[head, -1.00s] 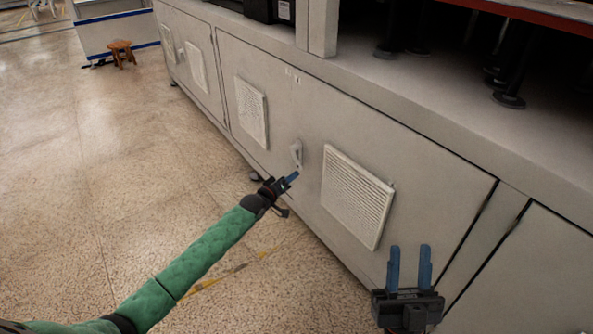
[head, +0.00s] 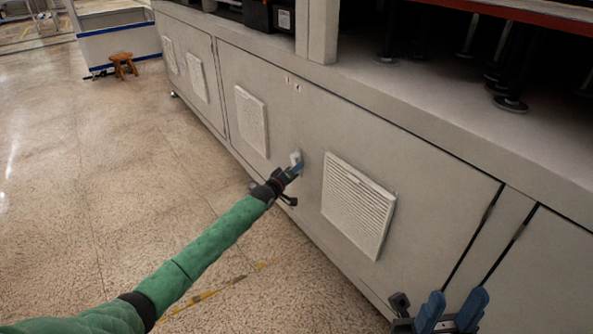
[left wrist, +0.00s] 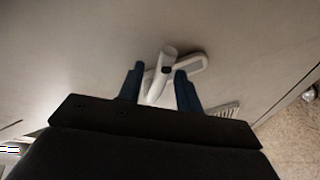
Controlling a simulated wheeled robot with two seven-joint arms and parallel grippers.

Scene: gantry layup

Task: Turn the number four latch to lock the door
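The white latch (head: 296,157) sits on the grey cabinet door (head: 290,110), between two louvred vents. In the head view my left gripper (head: 298,167) is at the latch and covers its lower part. In the left wrist view the latch (left wrist: 167,64) lies between my two blue fingertips (left wrist: 160,75), with its handle running down between them. The fingers are spread apart, and I cannot tell whether either touches the handle. My right gripper (head: 458,297) is open and empty at the lower right, in front of the door. No number is readable by the latch.
Louvred vents (head: 357,205) (head: 251,121) stand out from the door on both sides of the latch. The cabinet's top ledge (head: 440,110) runs above. The floor (head: 130,200) on the left is clear, with a small wooden stool (head: 123,65) far back.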

